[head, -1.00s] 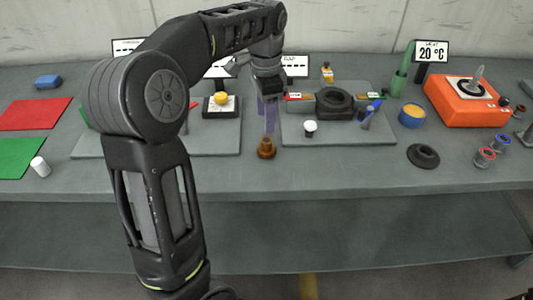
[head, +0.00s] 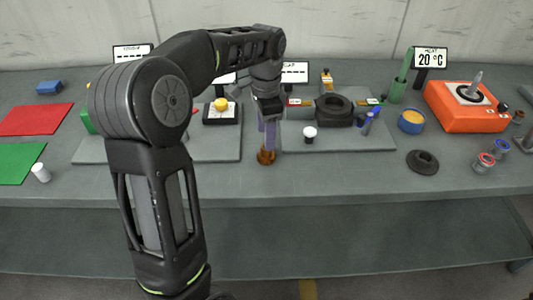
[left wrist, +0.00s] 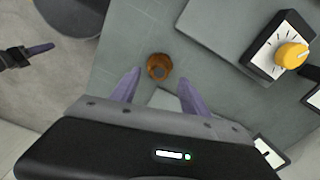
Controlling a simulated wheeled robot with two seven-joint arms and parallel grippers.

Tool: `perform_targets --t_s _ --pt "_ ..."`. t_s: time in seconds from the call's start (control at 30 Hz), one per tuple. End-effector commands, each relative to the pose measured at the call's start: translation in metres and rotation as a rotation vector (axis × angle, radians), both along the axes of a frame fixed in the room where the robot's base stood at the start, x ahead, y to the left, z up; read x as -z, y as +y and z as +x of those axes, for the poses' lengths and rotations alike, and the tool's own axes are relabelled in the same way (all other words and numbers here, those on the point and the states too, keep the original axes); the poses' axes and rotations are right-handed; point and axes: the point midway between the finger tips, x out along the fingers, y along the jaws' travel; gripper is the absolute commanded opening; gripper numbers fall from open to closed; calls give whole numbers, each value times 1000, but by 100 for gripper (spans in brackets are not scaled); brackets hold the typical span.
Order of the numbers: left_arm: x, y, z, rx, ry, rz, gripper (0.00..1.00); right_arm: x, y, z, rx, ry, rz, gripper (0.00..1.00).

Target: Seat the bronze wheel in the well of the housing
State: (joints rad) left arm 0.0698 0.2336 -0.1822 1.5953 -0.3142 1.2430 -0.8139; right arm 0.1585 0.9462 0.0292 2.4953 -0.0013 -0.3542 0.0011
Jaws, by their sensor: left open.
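The bronze wheel (head: 266,158), a small brown stepped piece, stands on the bare table in front of the gap between two grey plates. My left gripper (head: 267,147) points down right above it, open, its purple fingertips at about the wheel's top. In the left wrist view the wheel (left wrist: 160,67) lies between and slightly beyond the spread fingertips (left wrist: 160,78), with space on both sides. The dark round housing (head: 334,108) with its central well sits on the right grey plate. A dark gripper with a purple finger, apparently my right (left wrist: 30,52), shows partly at the left wrist view's edge.
A white-topped knob (head: 310,134) and blue-handled piece (head: 368,121) stand near the housing. A black flanged ring (head: 422,161), a blue-and-yellow cup (head: 411,121) and an orange device (head: 466,108) are to the right. The yellow-knobbed box (head: 221,113) stands left. Table front is mostly clear.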

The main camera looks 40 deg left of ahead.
Motion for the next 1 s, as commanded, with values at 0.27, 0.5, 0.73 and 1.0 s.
perform_targets --t_s 0.27,0.5,0.73,1.0 --pt "37 -1 -1 0 3 0 54 -7 0 0 0 1 -1 36" --pt "41 -1 -1 0 1 0 54 -7 0 -1 1 1 -1 36" --pt "41 -1 -1 0 1 0 54 -7 0 -1 1 1 -1 36" --pt "41 -1 -1 0 1 0 46 -7 0 -1 1 1 -1 36"
